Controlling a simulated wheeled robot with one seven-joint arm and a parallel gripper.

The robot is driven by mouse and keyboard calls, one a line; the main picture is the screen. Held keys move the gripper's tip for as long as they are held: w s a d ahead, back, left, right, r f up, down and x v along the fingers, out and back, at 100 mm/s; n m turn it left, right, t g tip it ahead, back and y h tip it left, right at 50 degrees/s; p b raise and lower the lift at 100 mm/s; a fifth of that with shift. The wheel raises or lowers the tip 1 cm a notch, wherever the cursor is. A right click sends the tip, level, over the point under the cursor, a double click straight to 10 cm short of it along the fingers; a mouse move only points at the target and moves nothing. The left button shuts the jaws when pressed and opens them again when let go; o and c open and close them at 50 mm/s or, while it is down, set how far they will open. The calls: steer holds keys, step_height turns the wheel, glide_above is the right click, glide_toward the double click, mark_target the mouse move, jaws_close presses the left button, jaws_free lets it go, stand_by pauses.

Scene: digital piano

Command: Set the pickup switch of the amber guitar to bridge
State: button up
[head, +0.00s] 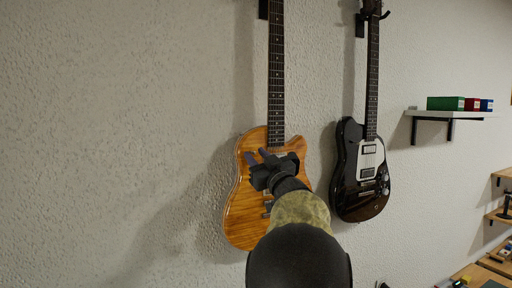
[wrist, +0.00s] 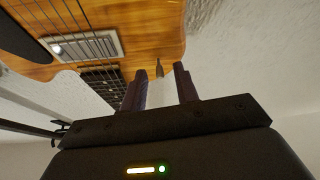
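The amber guitar (head: 245,215) hangs on the wall; my arm and gripper cover part of its body in the head view. In the wrist view its amber wood (wrist: 150,25) fills the top, with a pickup (wrist: 85,46) and strings at left. A small dark pointed peg, apparently the pickup switch (wrist: 159,68), stands at the body's edge. My gripper (head: 258,155) is in front of the guitar's upper body. In the wrist view its two fingers (wrist: 160,72) are apart, with the peg between them in the picture. Contact and the switch's setting cannot be told.
A black guitar (head: 350,180) hangs close by on the right. A wall shelf (head: 430,114) with small coloured boxes is farther right. Wooden benches (head: 475,272) stand at the lower right. The wall left of the amber guitar is bare.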

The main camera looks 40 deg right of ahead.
steer(key=shift+w+d+r, duration=0.1)
steer(key=shift+w+r, duration=0.1)
steer(key=shift+w, duration=0.3)
steer(key=shift+s, duration=0.1)
steer(key=shift+c, duration=0.2)
jaws_close()
